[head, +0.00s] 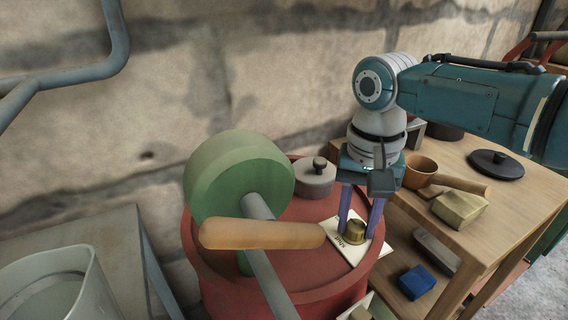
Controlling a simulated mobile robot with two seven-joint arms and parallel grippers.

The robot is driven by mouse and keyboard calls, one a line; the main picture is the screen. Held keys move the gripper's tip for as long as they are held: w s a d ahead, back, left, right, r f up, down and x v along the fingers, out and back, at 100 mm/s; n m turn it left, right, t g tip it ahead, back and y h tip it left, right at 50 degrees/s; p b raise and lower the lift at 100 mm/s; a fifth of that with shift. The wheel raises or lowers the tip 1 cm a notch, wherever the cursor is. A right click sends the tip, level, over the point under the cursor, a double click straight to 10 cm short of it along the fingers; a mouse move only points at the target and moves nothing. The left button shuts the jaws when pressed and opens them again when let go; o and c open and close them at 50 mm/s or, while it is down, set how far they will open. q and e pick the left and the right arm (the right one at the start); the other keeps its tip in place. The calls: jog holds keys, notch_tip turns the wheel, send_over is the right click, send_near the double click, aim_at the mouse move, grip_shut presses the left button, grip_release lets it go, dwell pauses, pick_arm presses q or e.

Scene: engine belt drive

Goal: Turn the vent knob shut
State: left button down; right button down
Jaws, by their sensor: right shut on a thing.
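The vent knob (355,229) is a small brass-coloured knob on a white plate (340,241) marked "shut", on top of the red drum-like housing (210,262). My right gripper (360,232) comes down from above with its two purple fingers on either side of the knob, and it is shut on it. The lettering on the plate is partly readable to the left of the knob. Which way the knob points is too small to tell. My left gripper is not in view.
A green wheel (225,170) with a grey shaft and an orange-brown wooden handle (262,235) stands just left of the knob. A grey lidded weight (315,178) sits behind.

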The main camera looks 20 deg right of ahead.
jog(key=n+p, duration=0.1)
jog(key=n, duration=0.2)
jog(key=shift+r, duration=0.1)
jog(key=n+p, duration=0.1)
jog(key=n, duration=0.3)
jog(key=n+p, duration=0.1)
jog(key=n, duration=0.4)
jog(key=shift+n, duration=2.7)
jog(key=c, duration=0.5)
grip_release()
